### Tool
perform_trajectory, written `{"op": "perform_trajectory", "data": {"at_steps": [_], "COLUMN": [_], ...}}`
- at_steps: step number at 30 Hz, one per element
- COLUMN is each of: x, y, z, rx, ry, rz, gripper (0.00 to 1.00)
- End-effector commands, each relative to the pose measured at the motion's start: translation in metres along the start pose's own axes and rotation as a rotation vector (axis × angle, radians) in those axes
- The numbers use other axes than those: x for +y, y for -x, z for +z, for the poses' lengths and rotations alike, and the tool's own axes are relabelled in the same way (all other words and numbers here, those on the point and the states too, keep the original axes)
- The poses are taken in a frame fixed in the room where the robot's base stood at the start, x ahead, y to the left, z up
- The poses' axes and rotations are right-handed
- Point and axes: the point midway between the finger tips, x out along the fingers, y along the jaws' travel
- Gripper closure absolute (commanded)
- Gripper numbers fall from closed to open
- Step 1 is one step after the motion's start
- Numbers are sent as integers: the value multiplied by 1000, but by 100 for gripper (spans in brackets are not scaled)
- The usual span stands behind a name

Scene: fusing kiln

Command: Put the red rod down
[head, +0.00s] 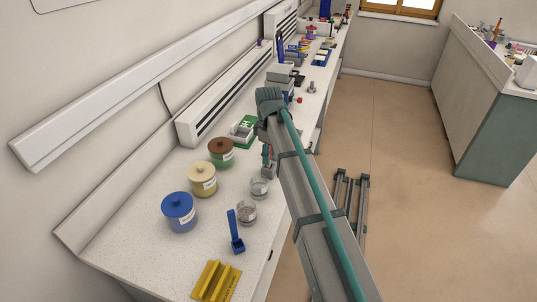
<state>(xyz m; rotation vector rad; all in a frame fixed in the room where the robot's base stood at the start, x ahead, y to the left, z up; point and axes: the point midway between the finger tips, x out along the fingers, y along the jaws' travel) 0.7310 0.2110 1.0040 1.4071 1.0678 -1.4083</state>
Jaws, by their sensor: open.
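My gripper (268,170) is small in the head view. It hangs below the wrist, over the bench, just behind the glass jars, with its jaws open. A small reddish patch (266,150) shows at the gripper. I cannot tell whether it is the red rod or part of the gripper. No red rod can be made out clearly elsewhere on the bench. My arm hides part of the bench's right edge.
Lidded jars in brown (221,154), cream (202,180) and blue (180,212) stand left of the gripper. Two glass jars (259,187), a blue scoop (236,235) and a yellow grooved block (216,283) are nearer. A green rack (243,129) stands behind.

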Motion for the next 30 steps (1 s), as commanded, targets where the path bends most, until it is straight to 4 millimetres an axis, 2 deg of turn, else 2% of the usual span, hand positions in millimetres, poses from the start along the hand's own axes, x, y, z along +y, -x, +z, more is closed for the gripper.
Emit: {"op": "perform_trajectory", "data": {"at_steps": [8, 21, 24, 30], "x": [1, 2, 2, 1], "y": [25, 106, 119, 131], "z": [-1, -1, -1, 0], "rx": [1, 1, 1, 0], "ry": [0, 0, 0, 0], "rz": [2, 2, 1, 0], "gripper": [59, 59, 59, 59]}}
